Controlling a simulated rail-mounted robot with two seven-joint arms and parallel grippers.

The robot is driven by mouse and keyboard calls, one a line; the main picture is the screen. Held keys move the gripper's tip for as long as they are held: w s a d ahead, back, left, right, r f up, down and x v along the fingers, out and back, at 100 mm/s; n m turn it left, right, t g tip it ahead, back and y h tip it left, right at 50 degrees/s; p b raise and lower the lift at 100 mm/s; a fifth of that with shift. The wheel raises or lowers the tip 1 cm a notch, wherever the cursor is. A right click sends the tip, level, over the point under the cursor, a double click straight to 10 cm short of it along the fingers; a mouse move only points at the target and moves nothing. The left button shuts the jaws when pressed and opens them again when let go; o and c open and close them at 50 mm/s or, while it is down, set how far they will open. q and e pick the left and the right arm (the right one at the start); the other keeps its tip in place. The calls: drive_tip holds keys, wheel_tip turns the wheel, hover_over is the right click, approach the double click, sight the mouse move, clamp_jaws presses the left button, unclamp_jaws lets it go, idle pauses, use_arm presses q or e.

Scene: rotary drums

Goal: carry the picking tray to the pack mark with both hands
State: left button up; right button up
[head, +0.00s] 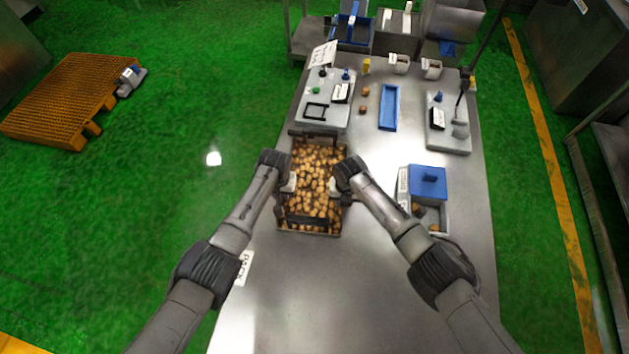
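The picking tray (318,233) is a rectangular tray full of small brown and tan pieces. It lies on the steel table left of the middle, with dark bars across its far and near ends. My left gripper (288,184) is at its left side and my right gripper (336,187) at its right side, both with pale fingertips at the rim. The fingers are too small to tell whether they grip it. A white label reading PACK (243,268) lies at the table's left edge, nearer to me, beside my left forearm.
A grey panel with buttons (312,112) stands just beyond the tray. A blue-lidded box (427,182) stands to its right. A long blue tray (388,107) and a scale-like grey device (455,140) are farther back. The near table (340,300) is bare between my arms.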

use_arm(q)
clamp_jaws()
use_arm(e)
clamp_jaws()
idle(0.7)
use_arm(q)
drive_tip(key=shift+r, duration=0.1)
use_arm(e)
drive_tip(key=shift+r, duration=0.1)
